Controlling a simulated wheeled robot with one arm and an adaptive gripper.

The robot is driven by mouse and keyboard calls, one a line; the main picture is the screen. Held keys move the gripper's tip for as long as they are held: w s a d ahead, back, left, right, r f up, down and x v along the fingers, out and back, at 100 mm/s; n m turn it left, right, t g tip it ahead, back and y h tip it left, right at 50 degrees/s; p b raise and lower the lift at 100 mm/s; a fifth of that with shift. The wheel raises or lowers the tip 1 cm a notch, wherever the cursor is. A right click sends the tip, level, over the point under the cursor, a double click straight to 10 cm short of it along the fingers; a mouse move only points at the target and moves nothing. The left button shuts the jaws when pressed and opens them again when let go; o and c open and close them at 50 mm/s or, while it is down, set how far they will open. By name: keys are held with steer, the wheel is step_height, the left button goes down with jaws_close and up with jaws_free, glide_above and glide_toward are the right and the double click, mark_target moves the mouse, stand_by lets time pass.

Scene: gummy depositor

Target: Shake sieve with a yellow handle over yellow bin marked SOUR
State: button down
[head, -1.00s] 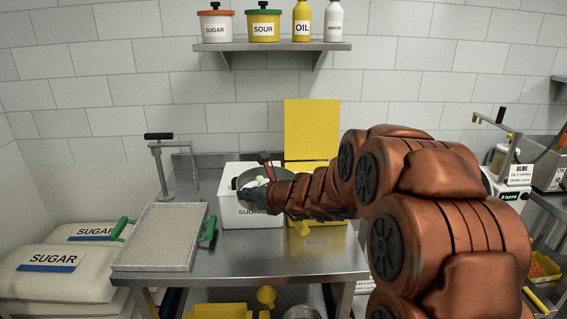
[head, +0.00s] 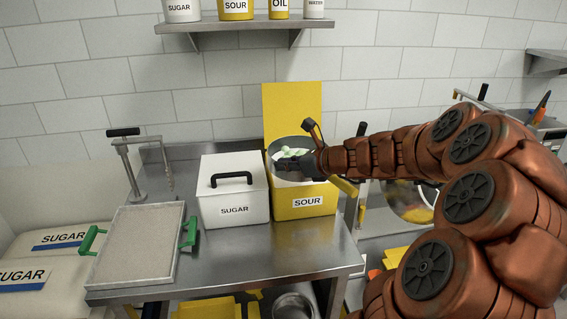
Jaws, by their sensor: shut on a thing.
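The yellow bin marked SOUR (head: 303,208) stands on the steel table with its yellow lid (head: 291,108) raised upright behind it. A grey round sieve (head: 271,155) holding several pale green gummies (head: 290,153) is over the bin's opening. My gripper (head: 309,164) is shut on the sieve at its right side and partly hides it. A yellow handle (head: 345,188) sticks out below my gripper, past the bin's right edge. Whether the sieve touches the bin's rim cannot be told.
A closed white SUGAR bin (head: 235,210) stands just left of the yellow bin. A tray of pale powder with green handles (head: 136,247) lies farther left, near a metal stand (head: 130,165). A shelf with containers (head: 245,23) hangs above. The table's front is clear.

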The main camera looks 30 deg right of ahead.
mark_target(282, 154)
steer(key=shift+w+d+f+b, duration=0.45)
steer(key=shift+w+d+f, duration=0.25)
steer(key=shift+w+d, duration=0.75)
steer(key=shift+w+d+f+b, duration=0.45)
steer(key=shift+w+d+f, duration=0.45)
steer(key=shift+w, duration=0.8)
steer(key=shift+w+d+f+b, duration=0.5)
steer(key=shift+w+d, duration=0.9)
steer(key=shift+w, duration=0.2)
steer(key=shift+w+d, duration=0.1)
steer(key=shift+w, duration=0.05)
steer(key=shift+s+d+p, duration=0.5)
steer(key=shift+d+p, duration=0.05)
steer(key=shift+d, duration=0.05)
steer(key=shift+a, duration=0.1)
steer(key=shift+w+a+p, duration=0.65)
steer(key=shift+w+a, duration=0.35)
steer(key=shift+a, duration=0.15)
steer(key=shift+s+d, duration=0.1)
